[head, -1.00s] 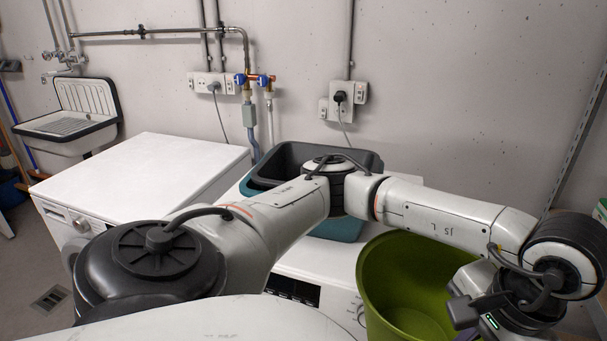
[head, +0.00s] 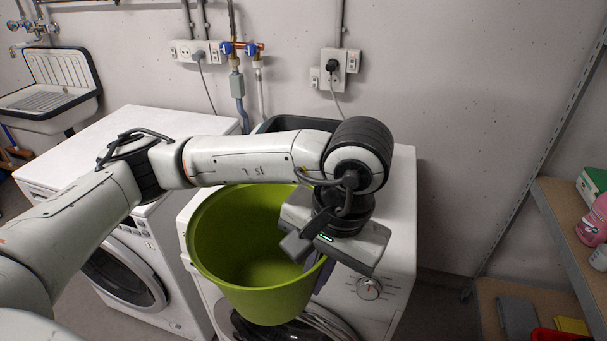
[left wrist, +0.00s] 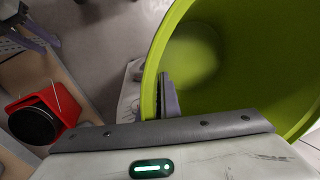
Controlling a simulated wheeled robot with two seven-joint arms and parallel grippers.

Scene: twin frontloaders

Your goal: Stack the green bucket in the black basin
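The green bucket (head: 225,235) hangs upright in front of the right-hand machine, its open top facing up. My left gripper (head: 314,268) is at the bucket's right rim; the left wrist view shows its fingers (left wrist: 166,96) closed at the green wall (left wrist: 235,60). The black basin (head: 290,123) stands at the back of the right-hand machine's top. Most of it is hidden behind my left forearm, with only its dark far rim showing. My right gripper is out of view.
The left white machine (head: 105,140) has a clear top. The right-hand machine's top (head: 398,190) is bare on its right side. Wall pipes and sockets (head: 334,70) are behind. A shelf (head: 560,215) with bottles stands at the right, and a red container (left wrist: 45,112) shows in the left wrist view.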

